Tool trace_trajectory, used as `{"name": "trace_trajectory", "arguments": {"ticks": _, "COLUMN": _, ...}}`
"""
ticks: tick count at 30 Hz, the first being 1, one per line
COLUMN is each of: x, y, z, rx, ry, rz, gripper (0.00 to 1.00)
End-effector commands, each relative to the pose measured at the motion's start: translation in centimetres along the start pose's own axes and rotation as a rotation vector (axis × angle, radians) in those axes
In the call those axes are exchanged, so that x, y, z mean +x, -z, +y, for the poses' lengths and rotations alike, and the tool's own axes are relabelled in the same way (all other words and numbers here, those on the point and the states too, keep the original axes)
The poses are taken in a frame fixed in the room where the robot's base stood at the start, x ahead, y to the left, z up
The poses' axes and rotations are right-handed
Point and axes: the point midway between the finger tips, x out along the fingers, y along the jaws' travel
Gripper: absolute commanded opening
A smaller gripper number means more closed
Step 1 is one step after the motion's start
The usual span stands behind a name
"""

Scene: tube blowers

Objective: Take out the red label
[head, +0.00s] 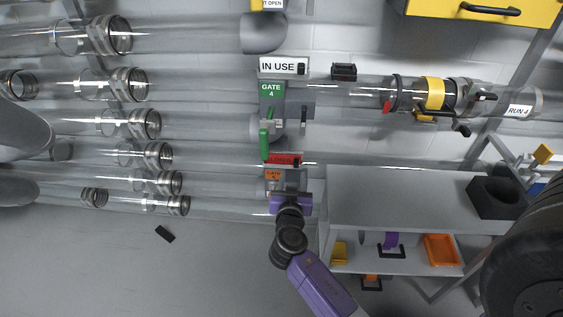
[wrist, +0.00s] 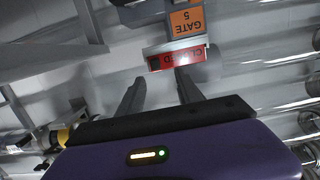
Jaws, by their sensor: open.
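The red label (head: 282,160), marked CLOSED, sits in a pale holder above the orange Gate 5 plate (head: 273,176). In the wrist view the red label (wrist: 178,59) appears upside down, just beyond my fingertips and a little to their right. The orange plate (wrist: 187,21) is above it there. My gripper (wrist: 160,76) is open, with nothing between its two dark fingers. The right fingertip lies close to the label's edge; I cannot tell whether it touches. In the head view my gripper (head: 290,187) is just below the label, its fingertips hard to make out.
A green Gate 4 plate (head: 271,91) with a green handle and a white IN USE sign (head: 283,67) are above. Clear tubes run across the left. A grey bench (head: 400,195) with a dark block (head: 496,197) stands right. A dark piece (head: 165,234) lies on the floor.

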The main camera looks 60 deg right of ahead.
Motion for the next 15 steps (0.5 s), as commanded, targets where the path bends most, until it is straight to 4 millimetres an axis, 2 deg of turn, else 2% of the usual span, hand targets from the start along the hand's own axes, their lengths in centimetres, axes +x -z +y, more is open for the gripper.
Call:
{"name": "trace_trajectory", "arguments": {"ticks": 8, "x": 2.9, "y": 0.2, "z": 0.3, "rx": 0.001, "ry": -0.001, "rz": 0.000, "gripper": 0.42}}
{"name": "trace_trajectory", "arguments": {"ticks": 15, "x": 6.3, "y": 0.3, "z": 0.7, "rx": 0.000, "ry": 0.000, "rz": 0.000, "gripper": 0.42}}
